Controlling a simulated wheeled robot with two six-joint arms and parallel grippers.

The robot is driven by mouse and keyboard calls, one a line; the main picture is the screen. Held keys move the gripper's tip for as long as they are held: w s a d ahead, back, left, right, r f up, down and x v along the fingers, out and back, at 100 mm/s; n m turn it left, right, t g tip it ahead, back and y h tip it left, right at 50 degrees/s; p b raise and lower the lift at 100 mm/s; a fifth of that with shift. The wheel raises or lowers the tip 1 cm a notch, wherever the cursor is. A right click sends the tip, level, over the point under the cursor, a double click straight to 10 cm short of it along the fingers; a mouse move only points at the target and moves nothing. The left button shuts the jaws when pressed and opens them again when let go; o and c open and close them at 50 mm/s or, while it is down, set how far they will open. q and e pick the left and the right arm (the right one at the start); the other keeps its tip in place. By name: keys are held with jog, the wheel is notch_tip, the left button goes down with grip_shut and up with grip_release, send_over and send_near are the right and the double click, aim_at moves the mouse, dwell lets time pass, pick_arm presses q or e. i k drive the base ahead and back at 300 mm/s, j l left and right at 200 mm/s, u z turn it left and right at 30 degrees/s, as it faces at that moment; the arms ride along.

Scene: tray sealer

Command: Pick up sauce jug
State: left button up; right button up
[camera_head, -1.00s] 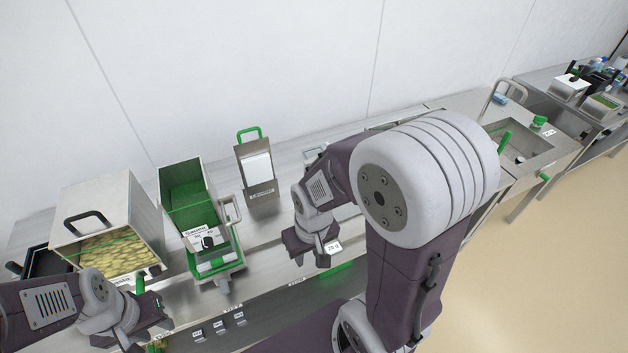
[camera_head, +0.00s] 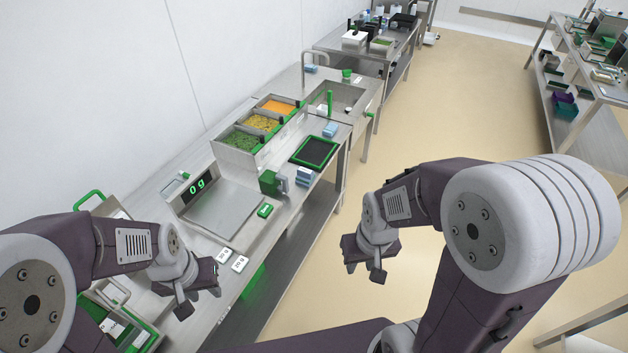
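A small green jug-like vessel (camera_head: 269,183) with a grey handle stands on the counter, just right of the scale. It may be the sauce jug; no label on it is readable. My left gripper (camera_head: 200,298) is over the counter's front edge at lower left, apart from the vessel, with its fingers spread and nothing seen between them. My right gripper (camera_head: 364,272) hangs over the floor beyond the counter's front edge, right of and nearer than the vessel. Its fingers also look apart and empty.
A scale (camera_head: 222,208) reads 0 g. Bins of green, yellow and orange food (camera_head: 240,140) stand behind the vessel. A black tray with a green rim (camera_head: 314,151) and blue packs (camera_head: 303,177) lie nearby. A sink (camera_head: 345,97) is farther back. Open floor is at right.

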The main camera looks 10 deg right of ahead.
aim_at(270, 178)
jog(key=i+l+z, duration=0.25)
jog(key=i+l, duration=0.15)
jog(key=i+l+z, duration=0.25)
jog(key=i, duration=0.25)
jog(key=l, duration=0.1)
